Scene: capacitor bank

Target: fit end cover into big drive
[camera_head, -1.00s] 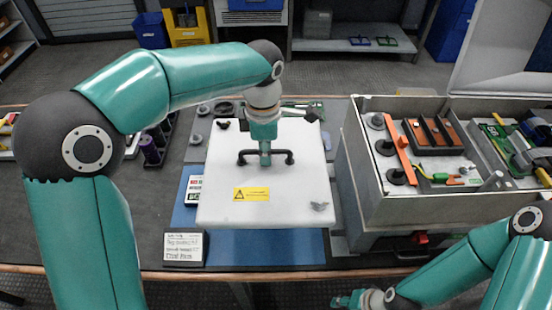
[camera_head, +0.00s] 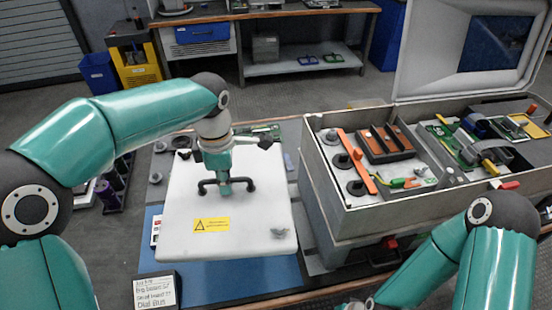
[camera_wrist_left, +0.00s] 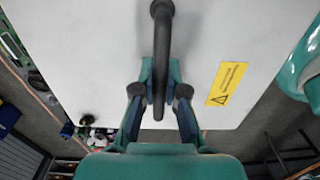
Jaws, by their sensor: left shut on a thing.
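The end cover is a white square panel (camera_head: 225,222) with a dark handle, a yellow warning label and a grey wing knob (camera_head: 279,232). It hangs roughly level above the blue mat on the bench. My left gripper (camera_head: 224,186) is shut on the middle of the handle; the left wrist view (camera_wrist_left: 160,95) shows its fingers on either side of the bar. The big drive is the grey open-topped box (camera_head: 385,205) to the right, its lid raised and its inner parts exposed. The panel's right edge is close to the drive's left wall. My right gripper (camera_head: 350,305) barely shows at the bottom edge.
A small lettered sign (camera_head: 155,291) stands at the bench's front left. Purple cylinders (camera_head: 108,194) are in a rack left of the panel. The blue mat (camera_head: 250,278) shows bare in front of the panel. My right forearm crosses in front of the drive.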

